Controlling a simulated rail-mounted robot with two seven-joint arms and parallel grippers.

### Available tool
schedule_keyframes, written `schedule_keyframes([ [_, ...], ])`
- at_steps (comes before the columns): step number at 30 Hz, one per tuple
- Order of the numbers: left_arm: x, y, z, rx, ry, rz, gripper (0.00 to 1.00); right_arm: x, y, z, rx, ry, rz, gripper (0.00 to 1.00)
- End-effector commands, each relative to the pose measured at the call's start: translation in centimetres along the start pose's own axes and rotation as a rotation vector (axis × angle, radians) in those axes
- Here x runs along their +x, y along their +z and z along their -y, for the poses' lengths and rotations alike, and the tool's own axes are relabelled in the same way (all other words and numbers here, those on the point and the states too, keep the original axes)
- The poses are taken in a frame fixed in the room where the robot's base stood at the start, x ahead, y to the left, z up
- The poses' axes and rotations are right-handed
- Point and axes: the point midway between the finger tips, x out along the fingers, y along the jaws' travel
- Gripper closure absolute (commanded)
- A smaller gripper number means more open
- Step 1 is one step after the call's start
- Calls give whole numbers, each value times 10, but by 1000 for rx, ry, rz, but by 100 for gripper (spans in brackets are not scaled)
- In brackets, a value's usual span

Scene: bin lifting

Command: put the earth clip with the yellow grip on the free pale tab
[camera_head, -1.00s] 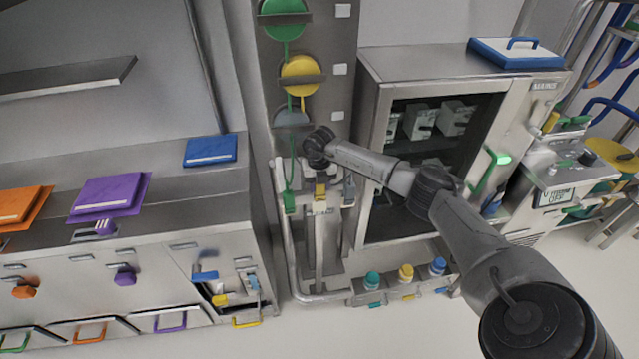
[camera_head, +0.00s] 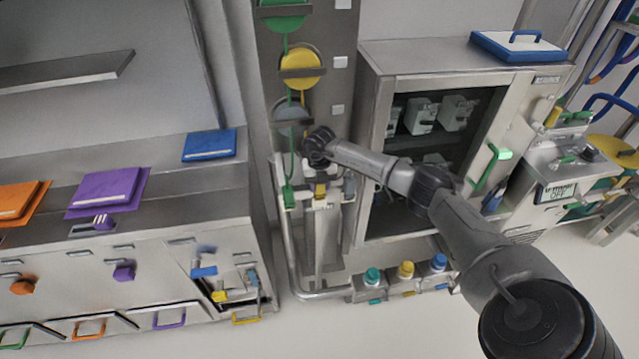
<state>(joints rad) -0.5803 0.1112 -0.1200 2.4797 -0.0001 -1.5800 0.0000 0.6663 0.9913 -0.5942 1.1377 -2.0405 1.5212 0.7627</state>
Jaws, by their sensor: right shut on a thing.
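The earth clip with the yellow grip (camera_head: 320,190) is at the top of an upright pipe frame (camera_head: 291,250) in the middle of the view. My right gripper (camera_head: 320,178) points down over it and is shut on it. The gripper and wrist hide much of the clip, so I cannot tell whether its jaws touch a tab. A green-grip clip (camera_head: 289,196) sits to its left and a grey one (camera_head: 348,186) to its right. Pale pieces (camera_head: 318,205) show just below the yellow grip. My left gripper is not in view.
A column behind carries a green reel (camera_head: 283,14), a yellow reel (camera_head: 301,68) and a grey reel (camera_head: 291,112). A steel cabinet (camera_head: 415,58) stands close on the right. A steel counter (camera_head: 180,245) stands on the left.

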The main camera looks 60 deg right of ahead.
Motion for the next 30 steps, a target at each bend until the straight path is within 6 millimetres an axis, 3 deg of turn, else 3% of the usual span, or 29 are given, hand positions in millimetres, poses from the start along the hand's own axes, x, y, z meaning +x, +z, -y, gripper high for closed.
schedule_keyframes([
  [30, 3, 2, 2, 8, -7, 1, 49, 10, 0, 0, -1, 1, 1, 94],
])
